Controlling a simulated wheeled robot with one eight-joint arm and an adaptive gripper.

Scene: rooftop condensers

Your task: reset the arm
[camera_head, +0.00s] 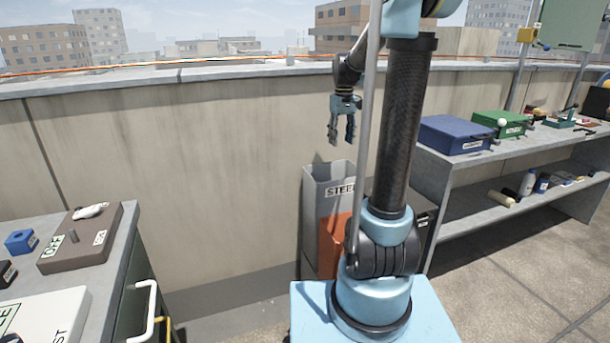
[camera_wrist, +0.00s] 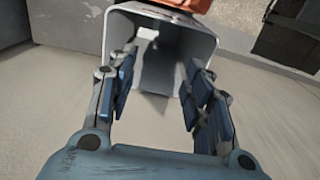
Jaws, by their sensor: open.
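My gripper (camera_head: 341,128) hangs fingers down in the head view, above a tall grey open bin with a label that starts "STEE" (camera_head: 318,222). Its fingers are apart with nothing between them. In the wrist view my gripper (camera_wrist: 158,105) also shows open and empty, with the grey bin (camera_wrist: 205,35) seen beyond the fingertips. The bin's inside shows a few small light bits near the top that I cannot identify. My arm's dark column and blue joints hide part of the bins in the head view.
An orange bin (camera_head: 333,243) stands by the grey one. A bench (camera_head: 123,235) at left holds a brown box (camera_head: 82,240). A shelf at right (camera_head: 440,172) carries a blue case (camera_head: 455,134) and a green case (camera_head: 499,124). A concrete parapet (camera_head: 230,150) runs behind.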

